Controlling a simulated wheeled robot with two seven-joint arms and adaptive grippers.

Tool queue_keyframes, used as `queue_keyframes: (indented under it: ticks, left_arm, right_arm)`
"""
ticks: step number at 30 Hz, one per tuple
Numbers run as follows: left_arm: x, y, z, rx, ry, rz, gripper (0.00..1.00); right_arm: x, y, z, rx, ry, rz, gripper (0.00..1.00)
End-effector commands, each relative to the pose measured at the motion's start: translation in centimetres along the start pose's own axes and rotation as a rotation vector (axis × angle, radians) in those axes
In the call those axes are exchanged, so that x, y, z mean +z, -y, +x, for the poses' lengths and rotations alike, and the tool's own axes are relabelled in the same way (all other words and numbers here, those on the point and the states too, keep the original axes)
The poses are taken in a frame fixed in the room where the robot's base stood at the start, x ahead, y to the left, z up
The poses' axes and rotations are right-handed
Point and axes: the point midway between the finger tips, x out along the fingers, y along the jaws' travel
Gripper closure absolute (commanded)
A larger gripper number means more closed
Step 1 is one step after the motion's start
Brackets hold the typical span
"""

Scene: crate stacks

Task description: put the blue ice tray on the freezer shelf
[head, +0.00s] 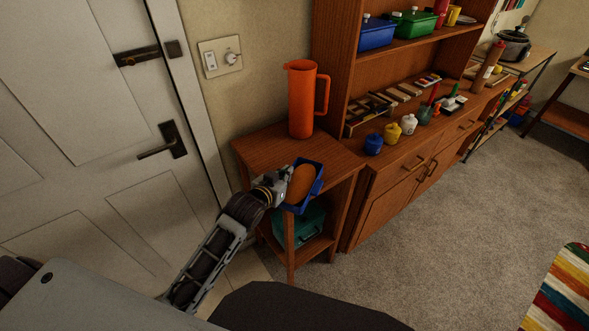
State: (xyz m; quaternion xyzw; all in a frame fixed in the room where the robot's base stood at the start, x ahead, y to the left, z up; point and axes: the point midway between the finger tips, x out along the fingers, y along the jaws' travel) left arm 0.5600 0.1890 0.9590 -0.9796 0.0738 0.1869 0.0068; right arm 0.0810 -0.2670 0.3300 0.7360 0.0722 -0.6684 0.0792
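A small blue open tray (317,188), which may be the ice tray, is at the front of the small wooden side table (268,150), with a brown rounded thing (300,184) in or in front of it. My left gripper (284,186) is at the tray's left side, by the brown thing. Its fingers are small and partly hidden, so I cannot tell whether they are open or shut, or whether they touch the tray. My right gripper is not in view. No freezer or freezer shelf is in view.
An orange pitcher (302,98) stands on the side table; a teal bin (303,226) is below. A wooden cabinet (372,185) to the right holds jars and lidded blue (376,36) and green (413,24) boxes. A closed door (85,120) is left.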

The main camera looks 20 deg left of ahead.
Motion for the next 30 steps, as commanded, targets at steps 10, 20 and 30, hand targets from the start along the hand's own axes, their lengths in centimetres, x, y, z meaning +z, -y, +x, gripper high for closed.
queue_keyframes:
  ticks: [10,20,30]
  left_arm:
    - [1.7,2.3,-2.2,-0.130,0.014,-0.041,1.00]
    - [1.8,2.5,-2.5,-0.143,0.015,-0.042,1.00]
    - [1.8,2.5,-2.5,-0.143,0.015,-0.042,1.00]
  right_arm:
    - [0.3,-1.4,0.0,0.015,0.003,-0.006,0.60]
    - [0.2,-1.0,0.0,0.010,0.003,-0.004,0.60]
    - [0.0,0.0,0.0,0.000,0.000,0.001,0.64]
